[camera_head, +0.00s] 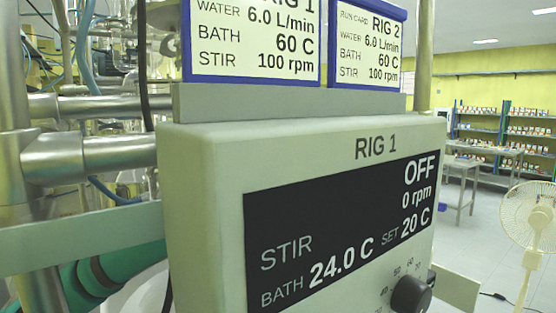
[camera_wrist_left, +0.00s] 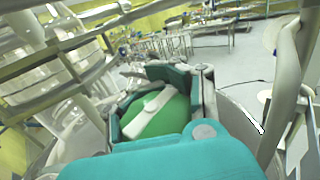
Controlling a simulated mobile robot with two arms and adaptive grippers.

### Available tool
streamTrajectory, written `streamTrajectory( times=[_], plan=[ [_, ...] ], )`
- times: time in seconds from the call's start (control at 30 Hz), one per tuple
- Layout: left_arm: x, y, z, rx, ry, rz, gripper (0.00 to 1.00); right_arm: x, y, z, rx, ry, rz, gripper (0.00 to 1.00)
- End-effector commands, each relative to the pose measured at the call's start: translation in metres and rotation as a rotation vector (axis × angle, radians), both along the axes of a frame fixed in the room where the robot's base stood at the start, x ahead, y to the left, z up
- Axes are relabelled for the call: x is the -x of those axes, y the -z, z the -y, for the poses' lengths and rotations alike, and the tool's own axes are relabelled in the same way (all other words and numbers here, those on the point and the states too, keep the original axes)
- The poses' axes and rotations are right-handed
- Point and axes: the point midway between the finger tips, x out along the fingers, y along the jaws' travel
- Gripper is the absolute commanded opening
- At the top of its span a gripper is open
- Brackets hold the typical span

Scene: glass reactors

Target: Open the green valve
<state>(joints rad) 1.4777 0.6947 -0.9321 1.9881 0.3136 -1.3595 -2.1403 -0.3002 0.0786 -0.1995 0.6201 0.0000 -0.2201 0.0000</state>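In the left wrist view my left gripper (camera_wrist_left: 165,80) fills the lower middle with teal parts and grey joints. A round green piece with a pale bar across it (camera_wrist_left: 150,115) shows between its teal parts. I cannot tell whether this is the green valve or part of the gripper. Whether the fingers are closed on anything is unclear. In the head view a curved teal and green shape (camera_head: 85,283) shows at the lower left, partly hidden by a pale bar; I cannot tell what it is. My right gripper is in neither view.
The RIG 1 control box (camera_head: 210,210) fills the middle of the head view, its display reading OFF. Two run cards (camera_head: 250,50) stand on top. Metal pipes (camera_head: 90,153) crowd the left. A white fan (camera_head: 527,215) stands right, with open floor around it.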

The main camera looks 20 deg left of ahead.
Motion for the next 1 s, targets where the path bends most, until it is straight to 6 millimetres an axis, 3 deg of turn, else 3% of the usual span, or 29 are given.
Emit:
streamTrajectory(
  times=[0.7,1.0],
  plan=[
    [0.0006,0.0101,-0.0006,-0.004,-0.081,-0.020,0.00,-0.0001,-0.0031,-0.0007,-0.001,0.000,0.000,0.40],
    [0.0007,0.0051,-0.0019,-0.001,-0.083,-0.010,0.39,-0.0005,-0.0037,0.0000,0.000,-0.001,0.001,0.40]
  ],
)
